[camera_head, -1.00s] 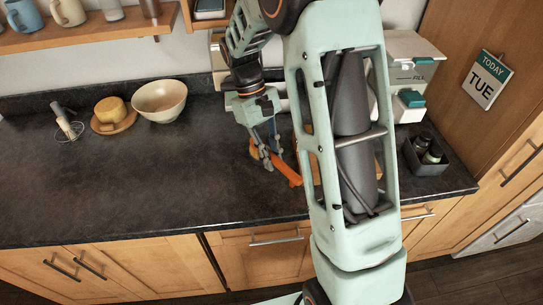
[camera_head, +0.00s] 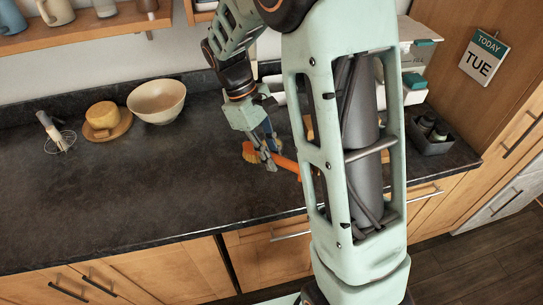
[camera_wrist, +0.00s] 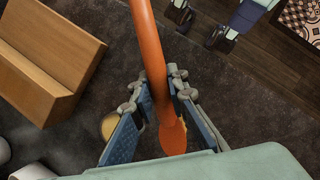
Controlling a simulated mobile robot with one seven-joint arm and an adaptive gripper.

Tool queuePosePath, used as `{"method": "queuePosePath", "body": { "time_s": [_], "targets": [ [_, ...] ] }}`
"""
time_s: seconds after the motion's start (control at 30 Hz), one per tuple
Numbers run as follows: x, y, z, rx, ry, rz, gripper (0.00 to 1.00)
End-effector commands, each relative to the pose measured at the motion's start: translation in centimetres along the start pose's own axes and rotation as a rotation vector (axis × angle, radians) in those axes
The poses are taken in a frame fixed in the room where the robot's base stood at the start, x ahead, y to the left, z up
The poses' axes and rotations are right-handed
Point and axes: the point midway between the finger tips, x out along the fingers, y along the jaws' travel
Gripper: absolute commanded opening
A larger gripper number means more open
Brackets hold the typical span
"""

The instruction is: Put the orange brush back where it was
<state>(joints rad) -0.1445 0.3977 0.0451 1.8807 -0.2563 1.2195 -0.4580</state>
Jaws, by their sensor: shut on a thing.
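The orange brush (camera_head: 284,161) is in my gripper (camera_head: 266,159), above the dark countertop in the head view. The brush's wider orange part (camera_wrist: 172,135) lies nearer the wrist camera. The place where the brush was is not evident.
A cream bowl (camera_head: 157,101), a yellow item on a wooden plate (camera_head: 120,131) and a whisk (camera_head: 57,138) stand at the left. A dark caddy (camera_head: 432,146) is at the right. A wooden block (camera_wrist: 50,58) shows in the wrist view. The front left counter is clear.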

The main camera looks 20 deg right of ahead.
Motion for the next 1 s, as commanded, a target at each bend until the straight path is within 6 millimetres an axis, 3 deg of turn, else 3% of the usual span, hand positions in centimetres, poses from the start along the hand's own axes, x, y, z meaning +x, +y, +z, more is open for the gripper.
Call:
{"method": "queuePosePath", "body": {
  "time_s": [0.27, 0.73, 1.0],
  "targets": [
    [0.9, 0.0, -0.3, -0.006, -0.001, 0.002, 0.0],
    [5.6, -0.1, -2.4, -0.006, -0.001, 0.002, 0.0],
    [6.6, 0.0, -2.8, -0.006, 0.0, 0.002, 0.0]
  ]
}}
